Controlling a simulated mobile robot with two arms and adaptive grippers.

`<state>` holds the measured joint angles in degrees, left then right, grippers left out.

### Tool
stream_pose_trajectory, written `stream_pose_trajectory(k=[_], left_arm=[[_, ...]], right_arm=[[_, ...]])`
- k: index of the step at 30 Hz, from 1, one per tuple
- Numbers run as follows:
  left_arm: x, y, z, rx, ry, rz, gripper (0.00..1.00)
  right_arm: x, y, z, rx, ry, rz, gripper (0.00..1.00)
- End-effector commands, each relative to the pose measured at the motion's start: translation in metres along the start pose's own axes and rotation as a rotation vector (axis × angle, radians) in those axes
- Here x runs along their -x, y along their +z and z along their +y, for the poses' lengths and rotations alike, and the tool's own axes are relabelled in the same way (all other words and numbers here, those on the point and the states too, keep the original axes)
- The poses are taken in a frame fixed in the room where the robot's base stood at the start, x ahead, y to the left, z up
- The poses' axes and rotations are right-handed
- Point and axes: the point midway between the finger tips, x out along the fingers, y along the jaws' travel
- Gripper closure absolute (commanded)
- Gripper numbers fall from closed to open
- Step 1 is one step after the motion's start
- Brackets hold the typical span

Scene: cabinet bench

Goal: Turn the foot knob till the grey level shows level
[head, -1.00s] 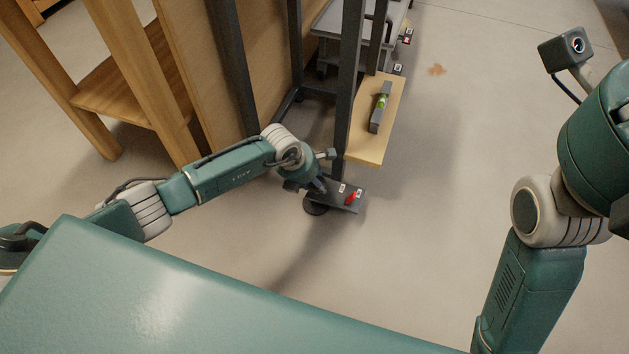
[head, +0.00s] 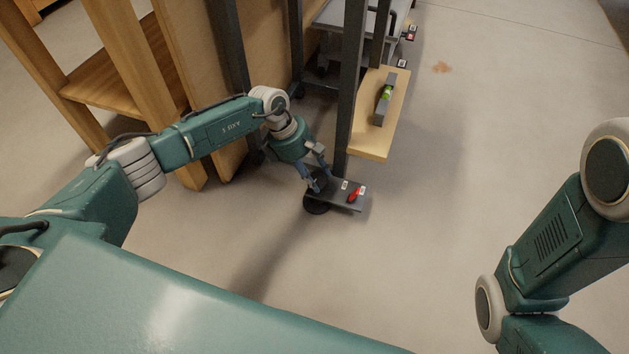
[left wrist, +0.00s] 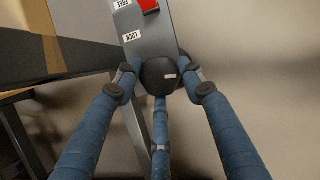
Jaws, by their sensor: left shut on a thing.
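The black foot knob (left wrist: 160,76) with a small white mark sits at the end of a dark grey foot plate (left wrist: 150,32). My left gripper (head: 317,186) is shut on the knob, its blue fingers around it in the left wrist view (left wrist: 158,82). In the head view the fingers largely hide the knob. The grey level (head: 378,111) lies on a pale wooden shelf (head: 370,146). Its green vial (head: 387,92) shows, but the bubble is too small to read. My right gripper is out of view.
A red lever (head: 354,195) is on the foot plate, beside the FREE label (left wrist: 122,3) in the left wrist view; a LOCK label (left wrist: 133,37) is nearer the knob. A dark upright post (head: 350,90) stands close behind my gripper. The floor to the right is clear.

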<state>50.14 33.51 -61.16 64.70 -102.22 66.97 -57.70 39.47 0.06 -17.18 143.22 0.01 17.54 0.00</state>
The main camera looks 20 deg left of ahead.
Motion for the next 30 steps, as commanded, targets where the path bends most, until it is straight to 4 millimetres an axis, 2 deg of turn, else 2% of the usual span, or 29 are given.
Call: stream_pose_trajectory(k=[1,12,30], left_arm=[[-0.003,0.009,0.002,-0.038,-0.009,-0.017,0.86],[-0.001,0.01,0.001,-0.206,-0.08,-0.017,0.86],[0.0,0.011,-0.001,-0.24,-0.099,-0.017,0.86]], right_arm=[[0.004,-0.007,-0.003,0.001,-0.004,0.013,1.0],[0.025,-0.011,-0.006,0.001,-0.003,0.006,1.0],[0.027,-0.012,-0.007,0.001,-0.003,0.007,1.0]])
